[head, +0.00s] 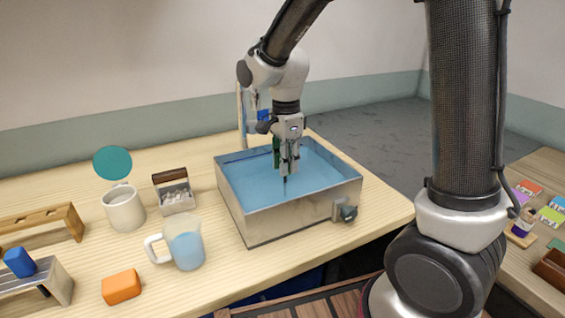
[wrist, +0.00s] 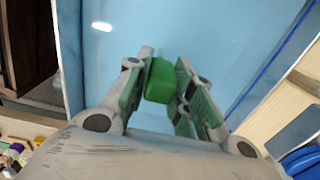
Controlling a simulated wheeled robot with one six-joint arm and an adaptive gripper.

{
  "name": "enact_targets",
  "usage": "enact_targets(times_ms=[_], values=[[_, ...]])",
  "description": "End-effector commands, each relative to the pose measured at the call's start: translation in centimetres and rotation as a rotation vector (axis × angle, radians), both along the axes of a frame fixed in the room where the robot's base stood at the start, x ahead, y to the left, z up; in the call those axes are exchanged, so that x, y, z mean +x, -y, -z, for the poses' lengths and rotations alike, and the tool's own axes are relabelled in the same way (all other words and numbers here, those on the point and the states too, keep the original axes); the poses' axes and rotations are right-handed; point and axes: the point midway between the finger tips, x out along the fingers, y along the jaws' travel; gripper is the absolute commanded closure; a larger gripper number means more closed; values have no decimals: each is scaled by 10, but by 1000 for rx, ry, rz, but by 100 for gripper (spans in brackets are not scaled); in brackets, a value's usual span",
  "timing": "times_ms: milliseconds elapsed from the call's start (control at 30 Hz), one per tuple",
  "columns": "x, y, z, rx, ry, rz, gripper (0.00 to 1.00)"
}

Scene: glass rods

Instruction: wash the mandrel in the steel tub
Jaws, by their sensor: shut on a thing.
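The steel tub (head: 290,217) stands on the wooden table and holds blue water (head: 320,175). My gripper (head: 287,165) is over the middle of the tub, pointing down. In the wrist view my gripper (wrist: 165,85) is shut on a green block-like grip (wrist: 160,82), which I take to be the mandrel's handle. In the head view a thin dark rod, the mandrel (head: 285,184), hangs below the fingers towards the water. I cannot tell how far its tip is under the surface.
Left of the tub stand a glass jug (head: 186,245) of blue liquid, a white cup (head: 124,209) and a small handled box (head: 175,192). An orange block (head: 121,286) lies in front. A wooden rack (head: 40,222) is at far left.

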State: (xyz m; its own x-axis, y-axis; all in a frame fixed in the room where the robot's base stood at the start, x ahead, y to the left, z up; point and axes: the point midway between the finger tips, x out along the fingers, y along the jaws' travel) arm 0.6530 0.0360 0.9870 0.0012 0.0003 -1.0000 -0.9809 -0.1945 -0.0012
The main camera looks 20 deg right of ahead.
Motion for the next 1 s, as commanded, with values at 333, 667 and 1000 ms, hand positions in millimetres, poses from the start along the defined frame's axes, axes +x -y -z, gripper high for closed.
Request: enact_targets(times_ms=[333, 667, 1000], values=[[5, 27, 0, 0, 0, 2, 100], [7, 36, -4, 0, 1, -1, 100], [8, 36, -41, 2, 3, -1, 100]])
